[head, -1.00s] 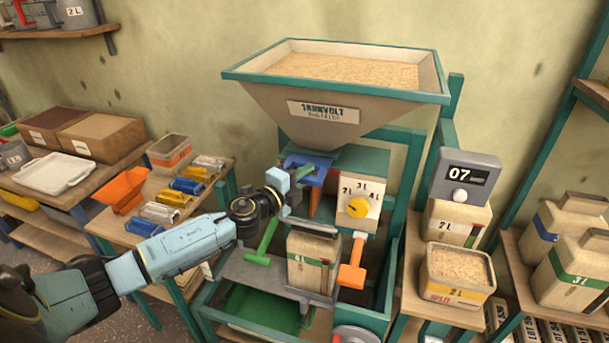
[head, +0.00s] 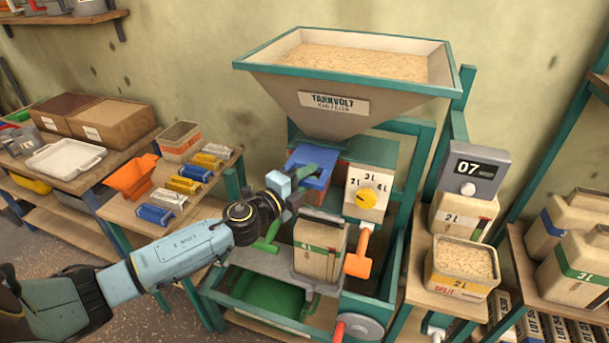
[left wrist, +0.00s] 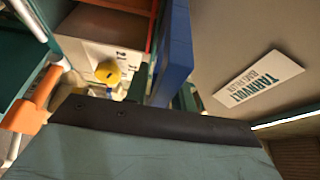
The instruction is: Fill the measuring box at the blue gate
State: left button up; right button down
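The blue gate (head: 312,158) sits under the big hopper (head: 340,90), with a green handle (head: 309,170) at its front. The measuring box (head: 315,262), tan with a green band, stands upright on the shelf below the gate. Its inside is hidden. My left gripper (head: 287,188) is at the gate's front left, beside the green handle. Its fingers are too hidden to tell open from shut, or whether they hold the handle. In the left wrist view the blue gate (left wrist: 175,55) is close ahead of the wrist. My right gripper does not show clearly.
A dial with a yellow knob (head: 367,197) and an orange lever (head: 358,262) stand right of the box. A green lever (head: 268,236) is below my left wrist. A display (head: 475,170) reads 07. A grain-filled box (head: 458,288) stands to the right; the left bench holds cans.

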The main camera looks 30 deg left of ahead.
pick_arm(q)
jog(key=shift+o, duration=0.7)
jog(key=shift+s+a, duration=0.2)
jog(key=shift+s, duration=0.3)
jog(key=b+v, duration=0.3)
jog(key=v, duration=0.9)
jog(key=shift+s, duration=0.2)
